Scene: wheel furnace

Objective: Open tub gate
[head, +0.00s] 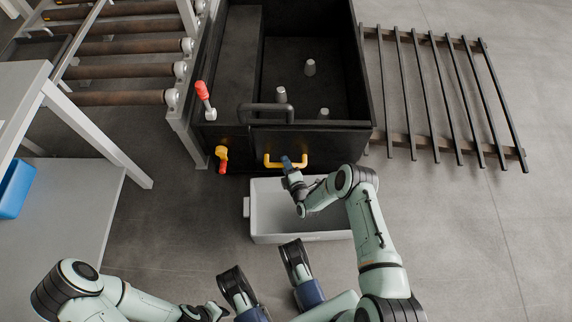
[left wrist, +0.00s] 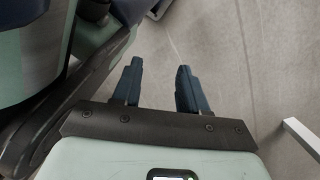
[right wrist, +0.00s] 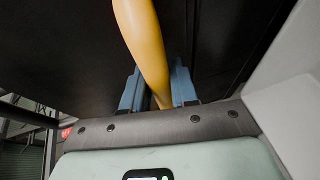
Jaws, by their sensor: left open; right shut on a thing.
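The black tub (head: 368,88) stands at the top centre of the head view, with several light pegs inside. Its front has a dark gate panel (head: 330,142) with a yellow handle (head: 270,162) low on it. The gate looks closed. My right gripper (head: 287,162) is at the right part of the handle. In the right wrist view the gripper (right wrist: 157,92) is shut on the yellow handle (right wrist: 143,40), which passes between its blue fingers. My left gripper (left wrist: 158,84) is open and empty in the left wrist view, above bare floor.
A pale grey bin (head: 262,222) sits on the floor below the gate. A roller conveyor (head: 120,72) and a red-handled lever (head: 204,97) are at left, with a yellow-red valve (head: 221,158) below. A slatted rack (head: 440,95) lies right. Floor at lower right is clear.

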